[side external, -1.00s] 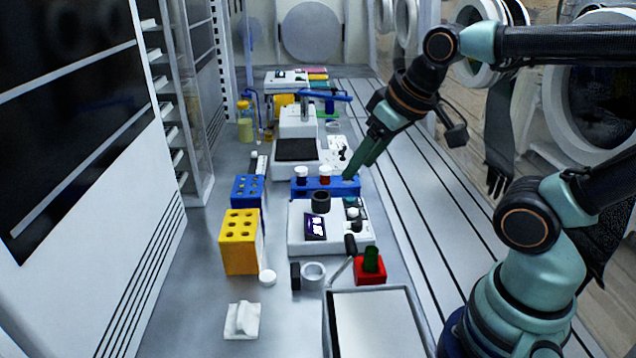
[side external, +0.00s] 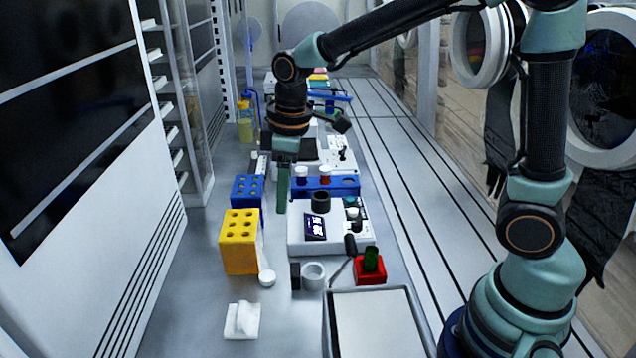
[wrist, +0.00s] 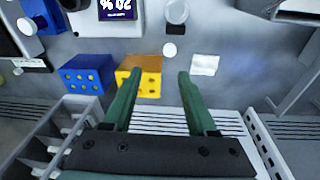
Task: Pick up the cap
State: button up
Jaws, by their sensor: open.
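The cap is a small white disc (side external: 267,278) lying on the grey bench, just right of the yellow block's front foot. In the wrist view the cap (wrist: 170,49) shows beyond the fingertips, in line with the gap between them. My gripper (side external: 283,210) points down, farther back than the cap and above the bench between the blue block and the white instrument. In the wrist view my gripper (wrist: 159,72) has its two green fingers apart with nothing held. In the side view the fingers overlap.
The yellow holed block (side external: 239,243) and blue holed block (side external: 247,190) stand left of my gripper. The white instrument (side external: 329,240) stands right. Near the cap are a white ring (side external: 313,276), a black block (side external: 295,277) and a white tissue (side external: 242,320). The bench's front left is open.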

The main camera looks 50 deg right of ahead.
aim_at(267, 275)
jog(key=w+a+f+n, duration=0.1)
jog(key=f, duration=0.5)
jog(key=a+f+n+g, duration=0.1)
jog(key=f, duration=0.5)
jog(key=w+a+f+n, duration=0.1)
jog(key=a+f, duration=0.1)
jog(key=f, duration=0.5)
jog(key=shift+w+g, duration=0.3)
grip_shut()
